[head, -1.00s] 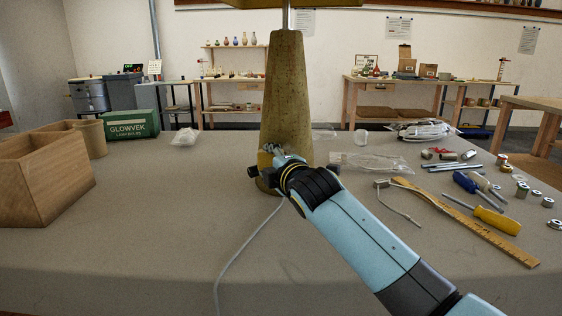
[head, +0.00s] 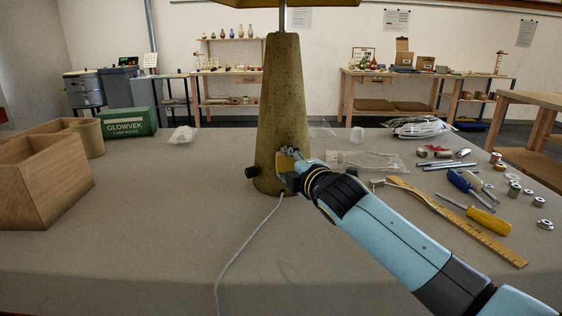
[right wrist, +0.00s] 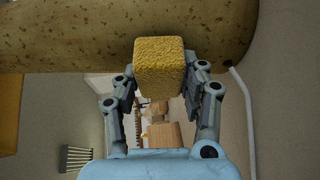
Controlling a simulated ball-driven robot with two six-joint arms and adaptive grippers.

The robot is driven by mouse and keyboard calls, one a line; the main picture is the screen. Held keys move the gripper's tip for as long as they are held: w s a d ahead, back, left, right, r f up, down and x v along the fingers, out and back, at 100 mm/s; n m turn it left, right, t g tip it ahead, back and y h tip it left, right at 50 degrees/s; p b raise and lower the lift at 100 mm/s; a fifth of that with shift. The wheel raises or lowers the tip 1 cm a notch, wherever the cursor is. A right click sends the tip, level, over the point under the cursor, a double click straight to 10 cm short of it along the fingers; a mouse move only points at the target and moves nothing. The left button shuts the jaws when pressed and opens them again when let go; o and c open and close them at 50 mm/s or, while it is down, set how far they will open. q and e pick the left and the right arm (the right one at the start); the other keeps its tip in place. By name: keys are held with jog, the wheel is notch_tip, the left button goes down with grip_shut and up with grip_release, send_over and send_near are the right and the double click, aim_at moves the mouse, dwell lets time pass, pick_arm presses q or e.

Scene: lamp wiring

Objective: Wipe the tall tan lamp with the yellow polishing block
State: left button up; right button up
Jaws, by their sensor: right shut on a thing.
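The tall tan lamp (head: 280,105) stands upright on the table, with a speckled tapering body and a dark knob low on its left side. In the right wrist view the lamp body (right wrist: 60,35) lies across the top. My right gripper (head: 287,172) is at the lower front right of the lamp. In the right wrist view, the gripper (right wrist: 160,85) is shut on the yellow polishing block (right wrist: 160,62), whose far end meets or overlaps the lamp. Whether it presses on the lamp I cannot tell. The left gripper does not show.
A grey cord (head: 243,243) runs from the lamp toward the front edge. Wooden boxes (head: 35,190) and a green carton (head: 128,122) stand at left. A ruler (head: 470,228), screwdrivers (head: 488,218) and small metal parts lie at right. The front left table is clear.

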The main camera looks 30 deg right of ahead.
jog(key=shift+s+d, duration=0.6)
jog(key=shift+d, duration=0.3)
jog(key=shift+f, duration=0.35)
jog(key=shift+w+a+r, duration=0.1)
jog(key=shift+w+a, duration=0.65)
jog(key=shift+a, duration=0.3)
jog(key=shift+c, duration=0.5)
jog(key=shift+w+a+p, duration=0.55)
jog(key=shift+a+p, duration=0.1)
jog(key=shift+a, duration=0.25)
jog(key=shift+s+d+p, duration=0.1)
jog(key=shift+s+d, duration=0.3)
jog(key=shift+d, duration=0.3)
jog(key=shift+s+d+p, duration=0.15)
jog(key=shift+s+d, duration=0.3)
jog(key=shift+d, duration=0.2)
jog(key=shift+s+d+p, duration=0.1)
jog(key=shift+s+d, duration=0.3)
jog(key=shift+d, duration=0.3)
jog(key=shift+a, duration=0.15)
